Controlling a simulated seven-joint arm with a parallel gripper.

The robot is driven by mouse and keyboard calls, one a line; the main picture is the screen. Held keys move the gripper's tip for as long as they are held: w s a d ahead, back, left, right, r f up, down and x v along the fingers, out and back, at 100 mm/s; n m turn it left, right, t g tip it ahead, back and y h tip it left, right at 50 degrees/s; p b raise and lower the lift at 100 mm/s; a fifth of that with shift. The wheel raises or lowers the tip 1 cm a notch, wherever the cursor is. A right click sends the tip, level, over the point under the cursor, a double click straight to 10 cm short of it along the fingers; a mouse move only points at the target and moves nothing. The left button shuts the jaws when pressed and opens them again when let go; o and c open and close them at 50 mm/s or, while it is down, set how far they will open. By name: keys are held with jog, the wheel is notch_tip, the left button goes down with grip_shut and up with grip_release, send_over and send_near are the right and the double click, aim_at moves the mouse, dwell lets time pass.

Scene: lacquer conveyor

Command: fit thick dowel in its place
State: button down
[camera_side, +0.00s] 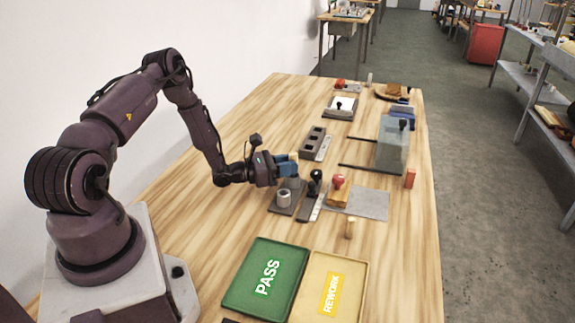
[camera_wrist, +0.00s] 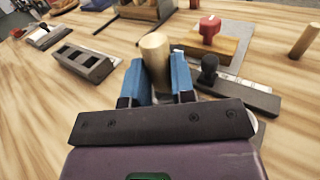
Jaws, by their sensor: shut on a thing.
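My gripper (camera_side: 287,166) is shut on the thick dowel (camera_wrist: 155,55), a pale wooden cylinder between the blue fingers. In the wrist view the gripper (camera_wrist: 159,78) holds it with its round end showing above the fingertips. In the side view the dowel is mostly hidden by the fingers. Below and in front of the gripper, a grey hollow-looking cylinder (camera_side: 284,198) stands on a dark plate (camera_side: 278,210). A dark block with several square holes (camera_side: 312,142) lies beyond the gripper; it also shows at left in the wrist view (camera_wrist: 83,63).
A black-knobbed tool (camera_side: 315,182) and a red-knobbed wooden block (camera_side: 338,190) stand close to the right. A thinner wooden peg (camera_side: 350,227) stands nearer. Green PASS (camera_side: 252,293) and yellow REWORK (camera_side: 312,302) trays lie in front. A grey box (camera_side: 391,150) with rods is farther right.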

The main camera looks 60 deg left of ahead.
jog(key=shift+f, duration=0.9)
jog(key=c, duration=0.9)
grip_release()
jog(key=v, duration=1.3)
jog(key=shift+d, duration=0.1)
